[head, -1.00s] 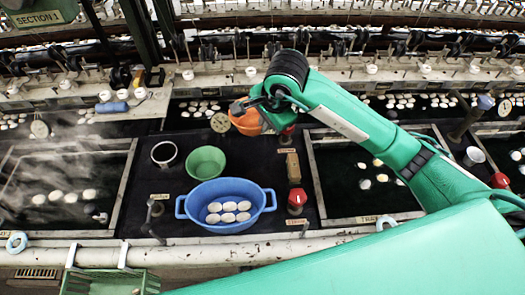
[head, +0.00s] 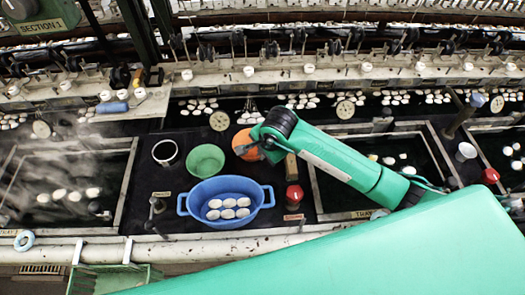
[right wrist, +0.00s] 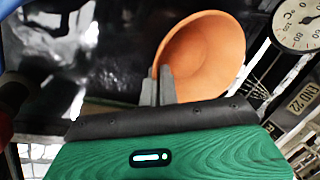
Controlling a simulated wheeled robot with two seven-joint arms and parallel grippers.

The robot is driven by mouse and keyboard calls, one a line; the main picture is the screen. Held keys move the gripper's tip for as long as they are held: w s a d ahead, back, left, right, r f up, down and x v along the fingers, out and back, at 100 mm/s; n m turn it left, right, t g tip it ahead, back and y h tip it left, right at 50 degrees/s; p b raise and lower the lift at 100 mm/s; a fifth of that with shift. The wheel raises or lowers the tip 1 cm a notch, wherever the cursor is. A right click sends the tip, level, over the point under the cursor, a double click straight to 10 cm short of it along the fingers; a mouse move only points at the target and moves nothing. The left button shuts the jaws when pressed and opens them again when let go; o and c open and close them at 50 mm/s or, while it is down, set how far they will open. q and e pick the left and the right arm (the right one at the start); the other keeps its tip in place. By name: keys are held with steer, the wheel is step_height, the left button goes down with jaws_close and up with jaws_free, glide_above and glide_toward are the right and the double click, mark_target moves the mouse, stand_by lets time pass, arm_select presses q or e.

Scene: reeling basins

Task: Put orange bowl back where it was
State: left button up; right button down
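The orange bowl (head: 242,140) is just right of the green bowl (head: 206,161) in the head view, behind the blue basin (head: 226,190). My right gripper (head: 262,148) is at its right side and partly covers it. In the right wrist view the orange bowl (right wrist: 205,55) shows its open inside, and my right gripper's fingers (right wrist: 157,88) are close together on its rim. Whether the bowl's base touches the dark surface cannot be told. My left gripper is not in view.
The blue basin holds several white cocoons. A white-rimmed cup (head: 165,152) stands left of the green bowl. A red knob (head: 294,195) and a wooden block (head: 291,167) are right of the basin.

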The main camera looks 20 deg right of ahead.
steer(key=shift+f, duration=0.2)
steer(key=c, duration=1.7)
jaws_free()
steer(key=shift+r, duration=0.1)
steer(key=shift+r, duration=0.25)
steer(key=b+v, duration=0.2)
steer(key=v, duration=0.9)
steer(key=shift+s+r, duration=0.15)
steer(key=shift+r, duration=0.2)
